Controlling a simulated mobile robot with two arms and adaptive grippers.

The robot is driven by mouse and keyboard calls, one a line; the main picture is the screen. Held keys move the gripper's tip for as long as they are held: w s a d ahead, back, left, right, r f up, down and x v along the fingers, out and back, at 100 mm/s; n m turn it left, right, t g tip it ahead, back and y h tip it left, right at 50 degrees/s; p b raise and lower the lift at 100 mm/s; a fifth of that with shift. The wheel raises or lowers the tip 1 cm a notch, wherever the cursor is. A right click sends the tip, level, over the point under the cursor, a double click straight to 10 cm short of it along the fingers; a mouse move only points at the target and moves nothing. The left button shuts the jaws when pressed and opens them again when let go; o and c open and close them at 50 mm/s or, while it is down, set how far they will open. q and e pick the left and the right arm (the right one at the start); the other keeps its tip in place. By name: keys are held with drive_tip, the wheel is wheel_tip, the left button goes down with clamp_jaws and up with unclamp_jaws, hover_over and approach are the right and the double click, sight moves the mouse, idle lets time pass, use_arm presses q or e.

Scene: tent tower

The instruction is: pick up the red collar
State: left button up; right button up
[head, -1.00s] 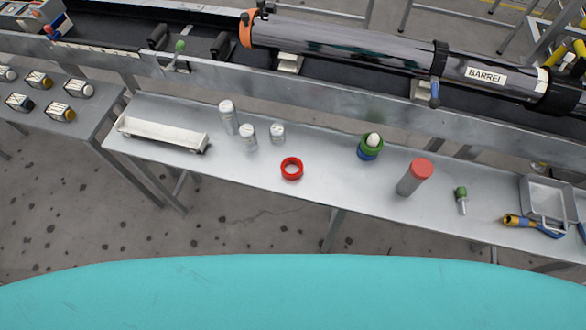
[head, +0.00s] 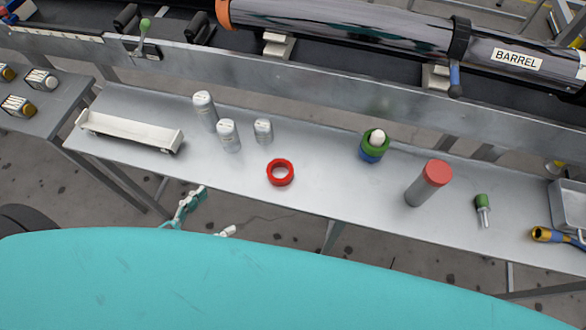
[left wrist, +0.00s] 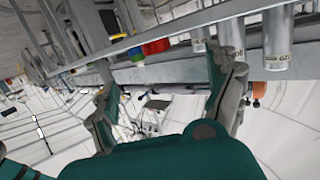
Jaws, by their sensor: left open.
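The red collar (head: 280,172), a short ring, lies flat on the grey metal bench (head: 330,195) near its front edge. It seems to show as a small red patch in the left wrist view (left wrist: 157,47), at the bench edge. My left gripper (head: 208,214) is in front of the bench, left of and nearer than the collar, partly hidden by my teal body. In the left wrist view its two fingers (left wrist: 172,84) stand wide apart with nothing between them. My right gripper is in neither view.
Several grey-white canisters (head: 228,136) stand behind and left of the collar, near a white tray (head: 130,133). To the right are a green-and-blue holder (head: 372,148) and a red-topped cylinder (head: 428,184). The labelled barrel (head: 370,30) lies behind. Bench around the collar is clear.

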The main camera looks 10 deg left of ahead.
use_arm(q)
approach(287, 165)
drive_tip(key=shift+w+a+f+b, duration=0.1)
drive_tip(key=shift+w+f+b, duration=0.2)
drive_tip(key=shift+w+f, duration=0.15)
drive_tip(key=shift+d+r+x, duration=0.15)
drive_tip(key=shift+x, duration=1.35)
drive_tip(key=shift+d+r+x, duration=0.15)
drive_tip(key=shift+x, duration=1.35)
drive_tip(key=shift+s, duration=0.2)
drive_tip(key=shift+c, duration=0.4)
drive_tip(key=c, duration=1.3)
drive_tip(key=shift+r, duration=0.1)
